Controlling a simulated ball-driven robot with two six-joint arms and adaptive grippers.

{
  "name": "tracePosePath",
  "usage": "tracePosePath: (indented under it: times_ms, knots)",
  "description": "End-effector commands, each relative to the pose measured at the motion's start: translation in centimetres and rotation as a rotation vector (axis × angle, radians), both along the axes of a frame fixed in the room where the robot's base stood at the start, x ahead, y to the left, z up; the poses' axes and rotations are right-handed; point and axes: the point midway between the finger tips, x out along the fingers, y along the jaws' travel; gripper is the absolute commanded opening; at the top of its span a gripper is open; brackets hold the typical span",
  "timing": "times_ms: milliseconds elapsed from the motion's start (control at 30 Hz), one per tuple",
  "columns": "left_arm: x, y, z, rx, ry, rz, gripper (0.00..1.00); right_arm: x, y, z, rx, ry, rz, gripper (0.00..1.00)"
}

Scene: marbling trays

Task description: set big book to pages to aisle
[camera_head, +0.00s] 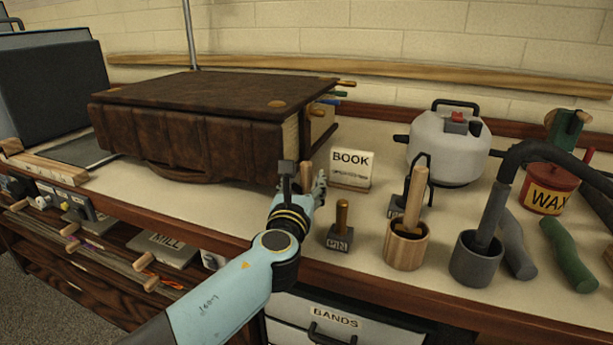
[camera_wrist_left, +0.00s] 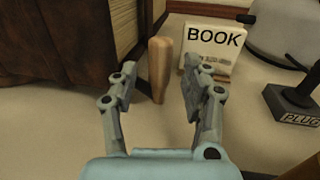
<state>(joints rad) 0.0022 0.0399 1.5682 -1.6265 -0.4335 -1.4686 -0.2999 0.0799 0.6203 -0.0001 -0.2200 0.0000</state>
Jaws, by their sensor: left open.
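The big book (camera_head: 190,128) lies flat on the bench at the left of the head view, bound in dark brown leather. Its ribbed spine faces the front and its page edges show at the right end. It also shows at the left of the left wrist view (camera_wrist_left: 65,40). My left gripper (camera_head: 303,180) is open in front of the book's right corner. In the left wrist view, a wooden peg or handle (camera_wrist_left: 160,68) stands beyond and between the open fingers (camera_wrist_left: 160,95), apart from them. My right gripper is not in view.
A BOOK card (camera_head: 351,170) stands right of the gripper. A PIN block (camera_head: 341,228), wooden cup (camera_head: 406,243), dark grey cup (camera_head: 476,256), white pot (camera_head: 447,148) and red WAX pot (camera_head: 549,188) crowd the right. Bare bench shows before the book.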

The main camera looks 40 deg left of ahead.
Motion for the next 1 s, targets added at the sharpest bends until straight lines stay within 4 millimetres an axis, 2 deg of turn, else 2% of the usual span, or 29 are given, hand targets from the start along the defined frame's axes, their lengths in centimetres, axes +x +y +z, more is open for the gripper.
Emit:
tracePosePath:
  times_ms: [100, 200, 533, 900, 1000]
  knots:
    - [1.6, 0.7, 0.0, 0.000, -0.001, 0.000, 0.48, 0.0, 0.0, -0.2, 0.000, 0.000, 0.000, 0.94]
    - [2.4, 1.1, 0.0, -0.001, 0.000, 0.000, 0.48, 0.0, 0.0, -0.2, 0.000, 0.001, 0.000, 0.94]
    - [2.7, 1.3, 0.0, -0.002, 0.000, 0.001, 0.48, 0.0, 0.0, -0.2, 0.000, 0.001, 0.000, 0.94]
    - [2.7, 1.3, 0.0, -0.003, 0.000, 0.001, 0.01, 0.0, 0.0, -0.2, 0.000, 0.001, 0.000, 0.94]
    - [2.7, 1.3, 0.0, -0.003, 0.000, 0.001, 0.00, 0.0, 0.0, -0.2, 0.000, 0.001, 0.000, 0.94]
